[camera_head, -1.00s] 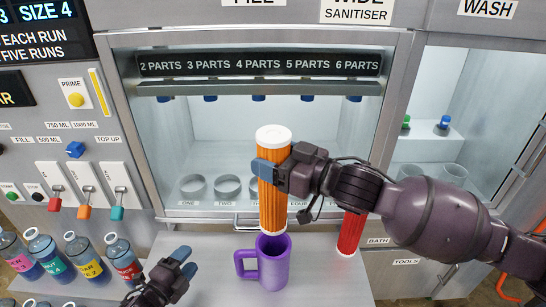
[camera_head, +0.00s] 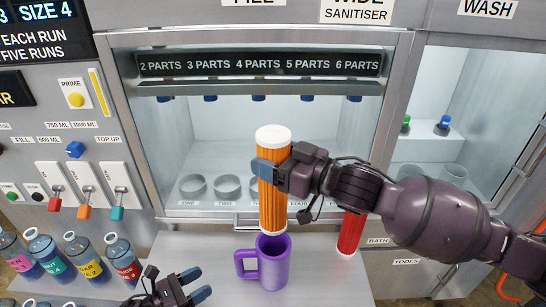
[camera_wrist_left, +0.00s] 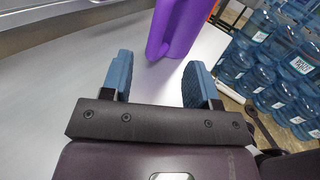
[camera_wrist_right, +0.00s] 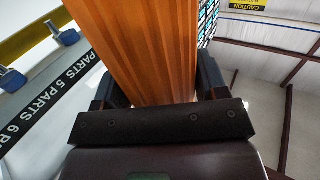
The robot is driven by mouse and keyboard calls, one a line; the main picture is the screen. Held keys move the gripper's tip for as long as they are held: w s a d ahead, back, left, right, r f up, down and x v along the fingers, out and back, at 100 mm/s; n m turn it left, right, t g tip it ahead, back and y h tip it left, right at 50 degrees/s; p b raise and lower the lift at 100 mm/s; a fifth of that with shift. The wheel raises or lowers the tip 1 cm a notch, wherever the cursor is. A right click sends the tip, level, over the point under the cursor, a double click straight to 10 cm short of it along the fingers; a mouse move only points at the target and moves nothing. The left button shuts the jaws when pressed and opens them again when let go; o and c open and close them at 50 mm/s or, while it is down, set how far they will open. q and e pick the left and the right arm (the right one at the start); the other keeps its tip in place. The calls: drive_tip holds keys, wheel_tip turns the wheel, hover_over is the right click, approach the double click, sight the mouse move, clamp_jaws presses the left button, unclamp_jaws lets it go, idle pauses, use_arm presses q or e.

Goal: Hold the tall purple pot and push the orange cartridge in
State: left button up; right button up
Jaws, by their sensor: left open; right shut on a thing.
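The tall purple pot (camera_head: 272,266) stands upright on the grey counter, its handle to the left. The orange cartridge (camera_head: 273,205), ribbed with a white cap, is upright above the pot, its lower end at the pot's mouth; whether it is inside the rim is unclear. My right gripper (camera_head: 265,172) is shut on the cartridge's upper part; in the right wrist view the cartridge (camera_wrist_right: 145,45) fills the space between the fingers. My left gripper (camera_head: 201,283) is open and empty, left of and nearer than the pot. In the left wrist view the pot (camera_wrist_left: 180,25) shows beyond the fingers (camera_wrist_left: 158,80).
A red cartridge (camera_head: 351,232) stands on the counter to the right, behind my right arm. Several labelled bottles (camera_head: 85,262) stand at the left. Behind is a glass-fronted cabinet with rings (camera_head: 228,187). Counter (camera_head: 200,250) is clear around the pot.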

sight(239, 260)
use_arm(q)
drive_tip(key=shift+m, duration=0.4)
drive_tip(key=shift+w+d+r, duration=0.1)
drive_tip(key=shift+d, duration=0.1)
drive_tip(key=shift+x, duration=5.85)
clamp_jaws()
unclamp_jaws()
drive_tip(key=shift+c, duration=0.5)
clamp_jaws()
